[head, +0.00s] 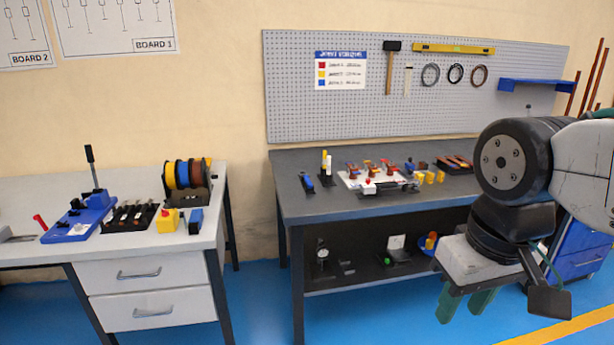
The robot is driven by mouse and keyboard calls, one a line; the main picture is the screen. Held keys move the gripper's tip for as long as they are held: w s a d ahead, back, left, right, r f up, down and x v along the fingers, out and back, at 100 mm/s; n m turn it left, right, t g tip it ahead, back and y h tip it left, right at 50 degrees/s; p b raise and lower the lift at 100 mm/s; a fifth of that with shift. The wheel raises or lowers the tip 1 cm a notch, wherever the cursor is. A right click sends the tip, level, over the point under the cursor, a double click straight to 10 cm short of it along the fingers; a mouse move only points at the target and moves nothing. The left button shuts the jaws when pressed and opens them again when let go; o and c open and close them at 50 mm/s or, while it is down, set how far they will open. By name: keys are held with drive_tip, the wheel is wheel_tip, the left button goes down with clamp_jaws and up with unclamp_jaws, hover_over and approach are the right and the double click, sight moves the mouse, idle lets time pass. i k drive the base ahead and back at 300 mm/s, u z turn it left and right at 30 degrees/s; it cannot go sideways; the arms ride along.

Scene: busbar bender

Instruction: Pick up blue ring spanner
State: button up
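I cannot make out a blue ring spanner for certain. A small blue item (307,181) stands in a dark holder at the left of the dark workbench (350,207), and another small blue piece (409,166) lies farther right among orange and yellow parts. Both are too small to identify. My gripper (465,304) hangs at the right, in front of the bench, with its green fingers pointing down. The fingers stand apart with a gap, and nothing shows between them. It is well away from both blue items.
A white plate with red-topped fixtures (369,180) sits mid-bench, and yellow-handled tools (326,166) stand left of it. The lower shelf (340,280) holds small gauges. A pale table (205,236) with a blue bender (80,218) is at left. Blue floor (262,300) lies between the tables.

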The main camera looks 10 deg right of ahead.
sight(306, 179)
drive_tip(key=z, duration=0.2)
drive_tip(key=k, duration=0.35)
drive_tip(key=u, duration=0.6)
drive_tip(key=i, duration=0.75)
drive_tip(key=z, duration=0.45)
drive_tip(key=i, duration=0.7)
drive_tip(key=z, duration=0.45)
drive_tip(key=i, duration=1.05)
drive_tip(key=u, duration=0.05)
